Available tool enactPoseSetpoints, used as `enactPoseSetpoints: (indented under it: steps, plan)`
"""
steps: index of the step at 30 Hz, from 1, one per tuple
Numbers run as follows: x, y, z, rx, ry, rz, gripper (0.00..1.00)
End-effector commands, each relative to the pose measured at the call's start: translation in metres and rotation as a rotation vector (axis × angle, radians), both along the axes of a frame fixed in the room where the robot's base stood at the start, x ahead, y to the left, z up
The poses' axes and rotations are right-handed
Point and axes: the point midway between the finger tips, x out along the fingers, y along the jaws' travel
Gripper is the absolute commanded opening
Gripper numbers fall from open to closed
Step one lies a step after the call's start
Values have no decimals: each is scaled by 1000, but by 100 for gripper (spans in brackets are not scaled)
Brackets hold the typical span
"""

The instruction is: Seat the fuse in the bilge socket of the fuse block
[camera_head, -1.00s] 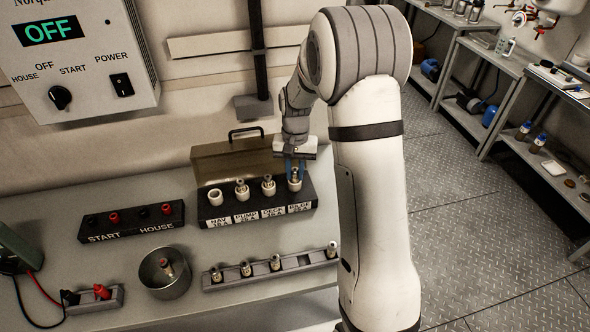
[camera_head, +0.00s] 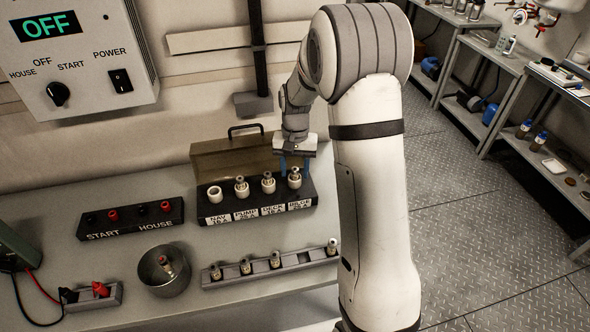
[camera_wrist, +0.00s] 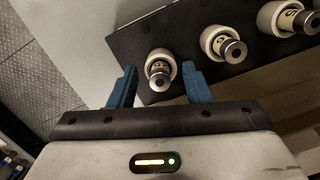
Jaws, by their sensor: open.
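The black fuse block (camera_head: 258,212) stands on the bench with its white sockets in a row above labels. The BILGE socket (camera_head: 294,184) at the right end has a fuse (camera_head: 294,172) standing in it; the fuse also shows in the wrist view (camera_wrist: 159,79). It looks upright and about as high as its neighbours; its exact depth cannot be told. My gripper (camera_head: 293,164) is above this socket. In the wrist view my open blue fingers (camera_wrist: 159,70) stand on either side of the fuse, with gaps to both sides.
A raised lid (camera_head: 225,155) stands behind the block. In front are a fuse rack (camera_head: 272,269) and a round tin (camera_head: 164,280) with a fuse. The panel (camera_head: 80,55) reads OFF.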

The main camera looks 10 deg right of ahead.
Motion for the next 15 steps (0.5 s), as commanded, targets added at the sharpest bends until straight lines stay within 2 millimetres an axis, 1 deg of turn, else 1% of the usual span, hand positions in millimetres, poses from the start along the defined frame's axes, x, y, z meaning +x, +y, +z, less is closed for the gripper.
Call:
enactPoseSetpoints:
  steps: [9, 12, 15]
  plan:
    - [7, -3, 51, 0, -4, -1, 44]
    - [8, -3, 63, -1, -2, -1, 44]
    - [8, -3, 70, 0, -1, -1, 44]
